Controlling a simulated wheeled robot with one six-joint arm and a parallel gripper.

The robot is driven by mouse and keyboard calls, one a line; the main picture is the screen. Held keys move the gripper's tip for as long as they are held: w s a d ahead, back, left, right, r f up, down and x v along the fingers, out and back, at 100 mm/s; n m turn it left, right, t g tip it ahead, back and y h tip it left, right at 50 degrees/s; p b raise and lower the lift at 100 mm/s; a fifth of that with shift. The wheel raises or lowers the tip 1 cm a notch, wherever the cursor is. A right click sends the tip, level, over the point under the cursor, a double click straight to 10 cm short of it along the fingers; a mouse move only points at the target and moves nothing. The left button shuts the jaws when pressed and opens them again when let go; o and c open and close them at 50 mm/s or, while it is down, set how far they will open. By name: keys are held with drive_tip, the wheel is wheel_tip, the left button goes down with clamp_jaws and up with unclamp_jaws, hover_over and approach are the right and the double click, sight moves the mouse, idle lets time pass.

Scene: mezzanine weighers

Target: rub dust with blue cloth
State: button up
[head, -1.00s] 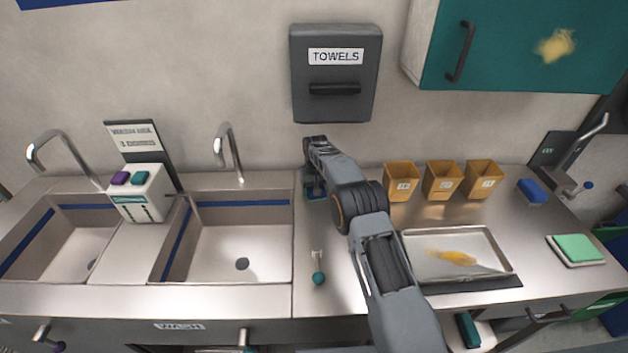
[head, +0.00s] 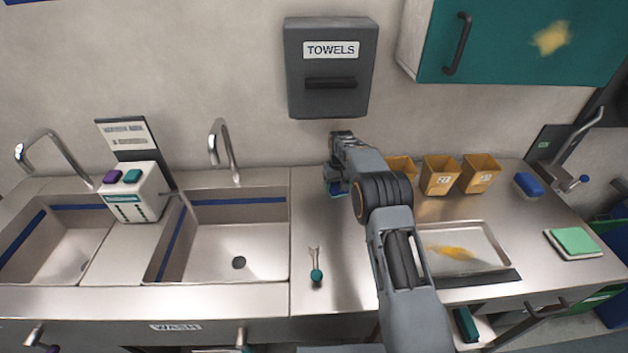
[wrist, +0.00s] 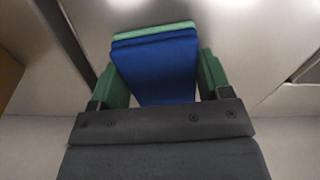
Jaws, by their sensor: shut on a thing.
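My gripper (wrist: 158,72) is shut on a folded blue cloth (wrist: 160,68), which sits between its two green fingers with a light green edge beyond it. In the head view a bit of the blue cloth (head: 341,189) shows below my gripper, over the counter left of the orange bins; whether it touches the counter I cannot tell. A yellow dusty smear (head: 552,38) is on the teal cabinet door (head: 500,55), high at the right. Another yellow-orange smear (head: 452,252) lies in the shallow metal tray (head: 486,238).
Orange bins (head: 440,176) stand at the back, one partly behind my arm. A blue block (head: 528,185) and a green pad (head: 576,241) lie to the right. A teal-ended brush (head: 316,275) lies near the front. Sinks (head: 235,250) are at left; a towel dispenser (head: 331,100) hangs above.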

drive_tip(key=shift+d, duration=1.25)
drive_tip(key=shift+a+r+p, duration=0.1)
drive_tip(key=shift+r+p, duration=2.1)
drive_tip(key=shift+r, duration=1.85)
